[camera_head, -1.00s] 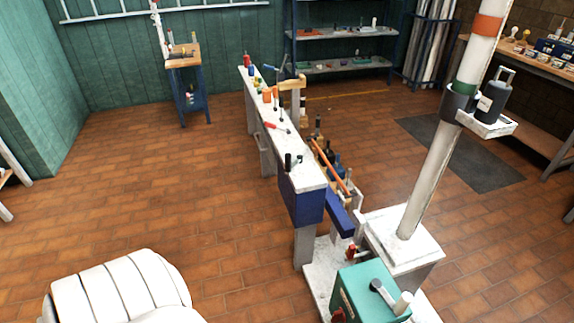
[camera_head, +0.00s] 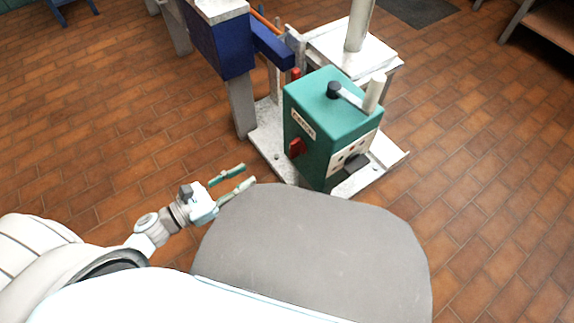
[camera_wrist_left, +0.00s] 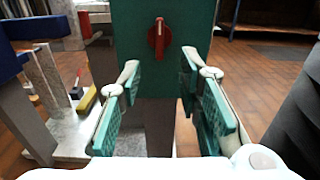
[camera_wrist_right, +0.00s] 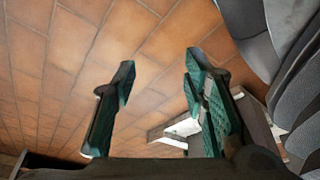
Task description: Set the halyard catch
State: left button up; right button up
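A teal winch box (camera_head: 305,118) stands on a pale base plate at the foot of the mast. A red catch knob (camera_head: 296,147) sits on its side face; in the left wrist view the red knob (camera_wrist_left: 159,38) appears upright, straight ahead between the fingers. My left gripper (camera_head: 246,176) is open and empty, in front of and apart from the knob. The left wrist view shows its fingers (camera_wrist_left: 160,64) spread. My right gripper (camera_wrist_right: 160,68) is open and empty over the tiled floor; it is not visible in the head view.
A crank with a white handle (camera_head: 374,93) stands on the box top. The white mast (camera_head: 358,25) rises behind it. A blue-ended bench (camera_head: 222,45) stands at left of the box. Tiled floor (camera_head: 110,140) lies open to the left.

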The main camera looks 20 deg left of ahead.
aim_at(290, 149)
pick_arm(q)
jog(key=x, duration=1.4)
jog(key=shift+w+r, duration=0.1)
jog(key=shift+r, duration=0.15)
grip_shut()
